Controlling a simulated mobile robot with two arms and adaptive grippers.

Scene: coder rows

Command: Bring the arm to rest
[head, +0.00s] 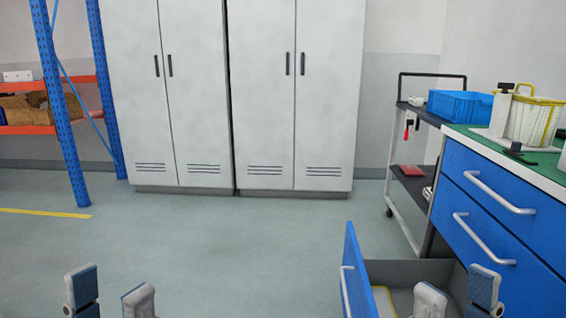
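My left gripper (111,293) shows at the bottom left of the head view, its two fingertips apart with nothing between them. It is over the bare floor. My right gripper (457,293) shows at the bottom right, its fingertips also apart and empty. In the picture it overlaps the pulled-out bottom drawer (355,275) of the blue cabinet; how far it is above the drawer I cannot tell. The rest of both arms is out of view.
The blue drawer cabinet (490,207) with a green top stands at the right, its lowest drawer open. A trolley (411,185) stands behind it. Grey lockers (235,95) and a blue-orange rack (65,110) are at the back. The middle floor is clear.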

